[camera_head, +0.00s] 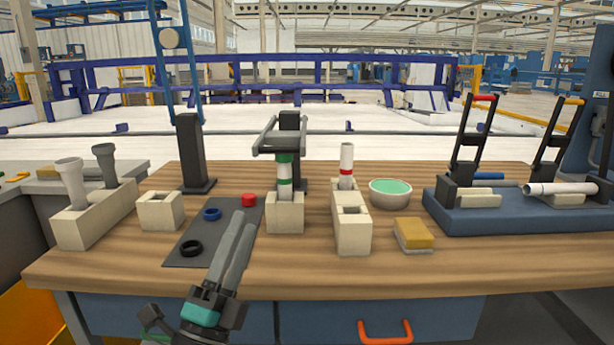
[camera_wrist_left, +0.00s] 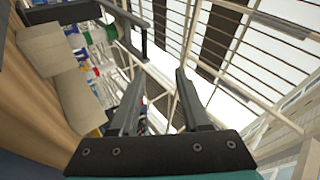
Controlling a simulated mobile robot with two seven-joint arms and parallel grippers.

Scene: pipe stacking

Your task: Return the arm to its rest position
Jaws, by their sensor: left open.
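My left gripper (camera_head: 243,221) reaches up from the bottom of the head view, over the front of the dark mat. Its two grey fingers are apart with nothing between them; they also show open in the left wrist view (camera_wrist_left: 161,74). A green-and-white pipe (camera_head: 285,178) stands upright in a beige block (camera_head: 286,215) under a dark clamp-like stand (camera_head: 290,122). A white pipe with red bands (camera_head: 346,165) stands upright in another beige block (camera_head: 353,236). The gripper is apart from both pipes. My right gripper is not in view.
The dark mat (camera_head: 186,252) holds a red cap (camera_head: 249,199), a blue ring (camera_head: 212,214) and a black ring (camera_head: 190,248). A green-filled bowl (camera_head: 390,193), a yellow sponge (camera_head: 415,233) and a blue fixture (camera_head: 470,220) stand right. A beige holder (camera_head: 98,222) with grey pipes stands left.

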